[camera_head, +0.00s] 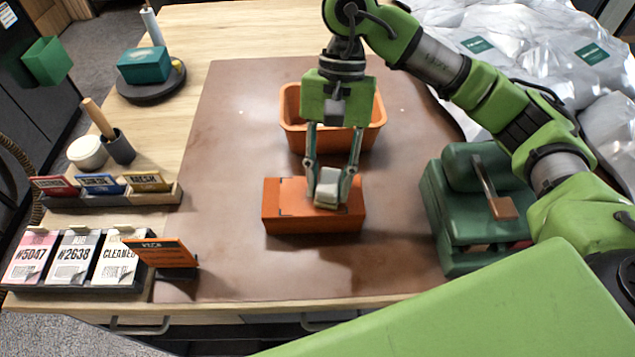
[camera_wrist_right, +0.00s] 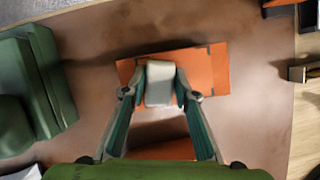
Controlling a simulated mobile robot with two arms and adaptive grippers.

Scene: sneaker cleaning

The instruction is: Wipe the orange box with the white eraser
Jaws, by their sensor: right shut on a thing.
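The orange box (camera_head: 283,213) lies flat on the brown mat in the middle of the table. It also shows in the right wrist view (camera_wrist_right: 214,75). My right gripper (camera_head: 328,190) is shut on the white eraser (camera_head: 328,186), with one finger on each side of it. The eraser is over the box's top, right of its middle in the head view, and seems to rest on it; a small gap cannot be ruled out. The eraser shows between the fingertips in the right wrist view (camera_wrist_right: 160,83). My left gripper is not in view.
An open orange bin (camera_head: 290,105) stands behind the box, under my right arm. A green case (camera_head: 470,220) stands on the right, with silvery bags (camera_head: 560,50) behind it. Card holders (camera_head: 75,270) and an orange sign (camera_head: 165,253) stand on the left. The brown mat (camera_head: 230,130) is bare around the box.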

